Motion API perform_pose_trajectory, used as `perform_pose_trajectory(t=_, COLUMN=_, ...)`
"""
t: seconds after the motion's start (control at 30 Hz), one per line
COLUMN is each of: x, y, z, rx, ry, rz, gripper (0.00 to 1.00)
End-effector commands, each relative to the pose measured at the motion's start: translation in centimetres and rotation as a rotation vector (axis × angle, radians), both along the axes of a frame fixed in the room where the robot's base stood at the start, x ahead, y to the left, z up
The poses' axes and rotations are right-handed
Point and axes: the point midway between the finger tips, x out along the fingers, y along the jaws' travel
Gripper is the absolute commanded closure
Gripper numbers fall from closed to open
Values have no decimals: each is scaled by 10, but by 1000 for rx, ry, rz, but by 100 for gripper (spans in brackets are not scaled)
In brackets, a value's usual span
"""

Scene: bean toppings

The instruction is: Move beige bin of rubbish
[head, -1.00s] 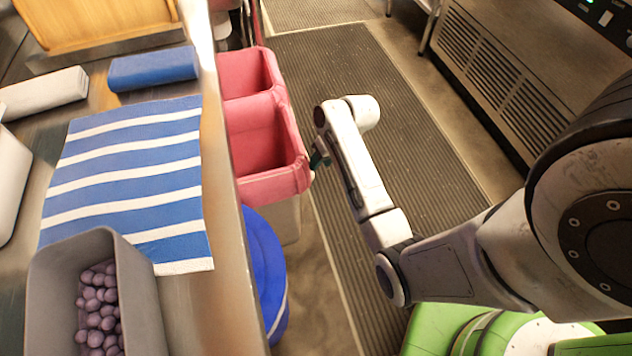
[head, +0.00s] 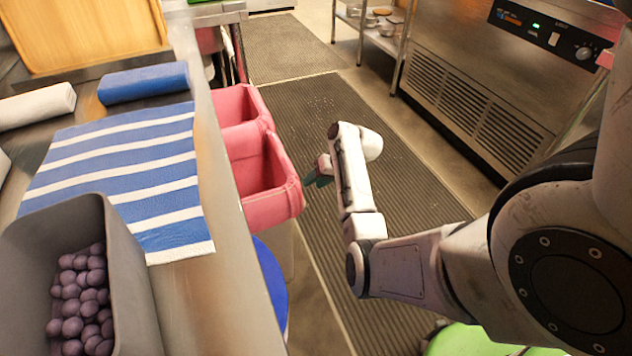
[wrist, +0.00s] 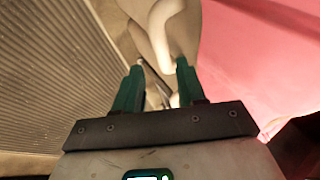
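Two bins with pink open tops stand beside the counter in the head view. The nearer pink top (head: 266,178) has a pale beige body (head: 286,245) under it, mostly hidden. The pink side also fills the right of the wrist view (wrist: 260,55). My gripper (head: 317,173) is just right of the nearer pink rim, pointing down towards the bin's side. In the wrist view my gripper (wrist: 161,64) has its two green fingers apart with nothing clearly held between them. A pale curved piece (wrist: 165,25) shows beyond the fingertips; I cannot tell what it belongs to.
The steel counter (head: 215,265) runs along the left, with a striped cloth (head: 120,175) and a grey container (head: 125,265) of purple balls. A blue round thing (head: 272,285) stands below the pink bin. The ribbed floor mat (head: 420,185) is clear; a steel appliance (head: 480,95) is right.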

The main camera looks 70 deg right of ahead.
Motion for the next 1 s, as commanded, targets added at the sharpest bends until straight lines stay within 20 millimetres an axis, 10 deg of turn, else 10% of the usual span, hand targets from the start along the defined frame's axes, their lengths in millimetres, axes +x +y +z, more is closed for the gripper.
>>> perform_pose_trajectory(t=0.6, x=52, y=5, z=-73, rx=1, ry=1, rz=2, gripper=60)
perform_pose_trajectory(t=1.0, x=64, y=6, z=-86, rx=-1, ry=1, rz=1, gripper=60)
